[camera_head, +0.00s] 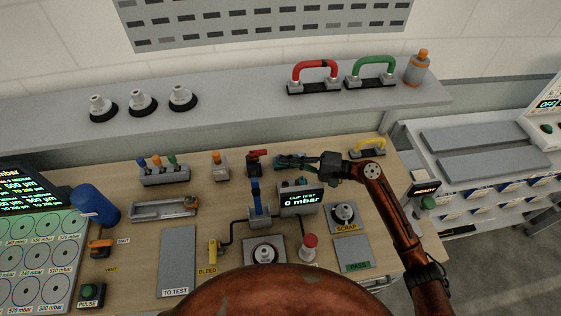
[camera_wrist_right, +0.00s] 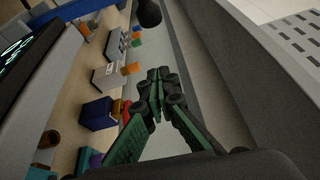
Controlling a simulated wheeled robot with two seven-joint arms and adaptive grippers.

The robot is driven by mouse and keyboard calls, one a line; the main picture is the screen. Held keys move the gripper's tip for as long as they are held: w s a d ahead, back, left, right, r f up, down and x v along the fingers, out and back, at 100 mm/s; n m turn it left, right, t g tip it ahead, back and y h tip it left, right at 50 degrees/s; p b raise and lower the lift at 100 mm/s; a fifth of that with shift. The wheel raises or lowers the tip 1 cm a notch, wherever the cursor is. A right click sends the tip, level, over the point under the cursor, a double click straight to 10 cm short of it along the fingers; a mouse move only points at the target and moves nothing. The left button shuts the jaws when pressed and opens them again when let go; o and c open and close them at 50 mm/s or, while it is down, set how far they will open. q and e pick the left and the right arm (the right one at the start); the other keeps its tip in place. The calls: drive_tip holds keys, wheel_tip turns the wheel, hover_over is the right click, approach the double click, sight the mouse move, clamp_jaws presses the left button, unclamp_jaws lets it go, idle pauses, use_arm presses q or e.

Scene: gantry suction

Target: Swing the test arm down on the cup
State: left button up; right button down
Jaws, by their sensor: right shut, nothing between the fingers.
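A blue upright handle (camera_head: 256,190) stands on a grey block in the middle of the bench; it looks like the test arm, raised. A round metal cup (camera_head: 264,251) sits on a grey plate in front of it, partly cut off below by my own body. The "CUP TEST" display (camera_head: 298,199) reads 0 mbar, to the right of the handle. My right gripper (camera_head: 281,161) is shut and empty, above the back of the bench, behind the display and apart from the blue handle. Its closed fingers show in the right wrist view (camera_wrist_right: 157,92). My left gripper is not in view.
A red-handled valve (camera_head: 258,157) is just left of my right fingertips. A red button (camera_head: 309,246) and a yellow bleed lever (camera_head: 213,251) flank the cup. Another cup stands on the scrap plate (camera_head: 345,216). The shelf (camera_head: 230,98) runs behind the bench.

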drive_tip(key=w+a+p, duration=0.1)
drive_tip(key=a+p, duration=0.1)
drive_tip(key=a, duration=0.7)
drive_tip(key=s, duration=0.1)
drive_tip(key=s+d+p, duration=0.1)
drive_tip(key=s, duration=0.1)
drive_tip(key=shift+s+d, duration=0.2)
drive_tip(key=shift+s, duration=0.1)
drive_tip(key=shift+r, duration=0.1)
